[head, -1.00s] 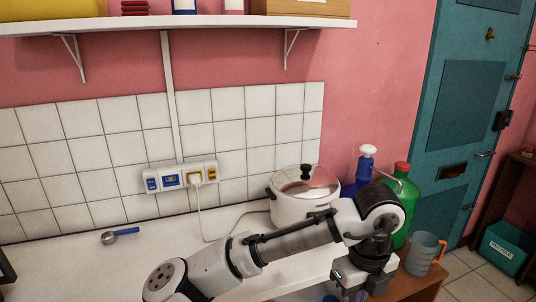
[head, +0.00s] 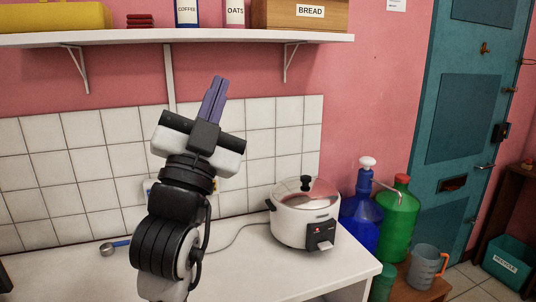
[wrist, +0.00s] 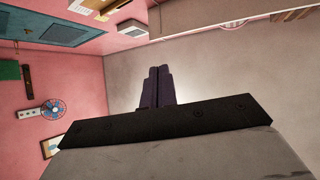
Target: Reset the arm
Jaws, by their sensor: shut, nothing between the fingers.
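My gripper (head: 217,98) is raised in front of the tiled wall in the head view, its purple fingers pointing up towards the shelf. The fingers are together with nothing between them. In the wrist view, my gripper (wrist: 157,75) shows its closed fingers against a pale, bright surface, with the pink wall to the left. My arm stands upright over the counter and hides most of the wall socket.
The wall shelf (head: 120,40) is just above my fingertips and holds a bread box (head: 300,14). The rice cooker (head: 305,215) stands on the counter (head: 255,275) to the right.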

